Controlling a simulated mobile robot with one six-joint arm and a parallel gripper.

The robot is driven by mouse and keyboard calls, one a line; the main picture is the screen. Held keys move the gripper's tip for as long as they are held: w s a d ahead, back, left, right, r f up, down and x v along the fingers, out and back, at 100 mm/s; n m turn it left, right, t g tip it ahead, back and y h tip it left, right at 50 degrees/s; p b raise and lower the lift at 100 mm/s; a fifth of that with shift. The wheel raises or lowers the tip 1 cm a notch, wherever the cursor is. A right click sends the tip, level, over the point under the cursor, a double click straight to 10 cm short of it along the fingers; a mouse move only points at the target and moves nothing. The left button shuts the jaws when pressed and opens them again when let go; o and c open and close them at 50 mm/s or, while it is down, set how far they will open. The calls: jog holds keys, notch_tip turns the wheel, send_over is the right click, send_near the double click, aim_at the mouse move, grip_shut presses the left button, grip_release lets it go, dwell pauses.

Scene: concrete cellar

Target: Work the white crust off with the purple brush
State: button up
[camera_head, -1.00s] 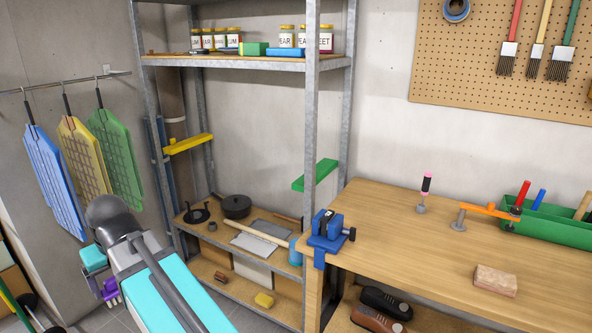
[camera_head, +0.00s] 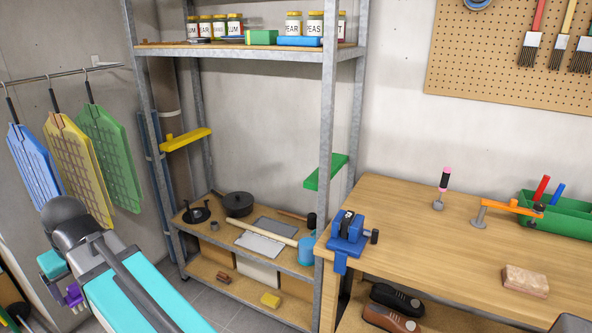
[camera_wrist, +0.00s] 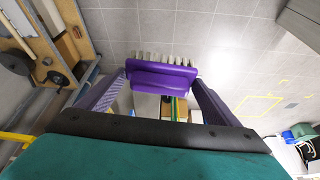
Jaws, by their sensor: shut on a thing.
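My gripper (camera_wrist: 160,84) is shut on the purple brush (camera_wrist: 162,75). In the wrist view the brush lies across between the two fingertips, with a row of pale bristles along its far side. Grey floor tiles show beyond the bristles. In the head view my gripper (camera_head: 62,282) is at the lower left, partly behind my arm. The purple brush (camera_head: 73,295) shows there as a small patch. I cannot make out any white crust in either view.
A metal shelf rack (camera_head: 328,160) stands ahead, with jars above and pans below. A workbench (camera_head: 420,240) with a blue vise (camera_head: 348,238) is at the right. Coloured boards (camera_head: 75,160) hang from a rail at the left. Tiled floor (camera_head: 225,305) is free before the rack.

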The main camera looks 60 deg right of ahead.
jog(key=shift+d, duration=0.15)
jog(key=s+d+r+m+g+h+p, duration=0.1)
jog(key=s+d+r+m+p, duration=0.3)
jog(key=d, duration=0.9)
jog(key=s+d+m+g+h+p, duration=0.15)
jog(key=d+m, duration=0.35)
jog(key=d, duration=0.8)
jog(key=s+d+r+m+h+p, duration=0.2)
jog(key=d+m, duration=0.3)
jog(key=d, duration=0.8)
jog(key=s+d+r+m+g+p, duration=0.2)
jog(key=s+d+m, duration=0.4)
jog(key=s+d, duration=0.7)
jog(key=s+d+r+m+g+y+p, duration=0.1)
jog(key=s+d+r+m+g+p, duration=0.2)
jog(key=s+d, duration=1.1)
jog(key=s+m+p, duration=0.1)
jog(key=m, duration=0.2)
jog(key=shift+s+m, duration=0.3)
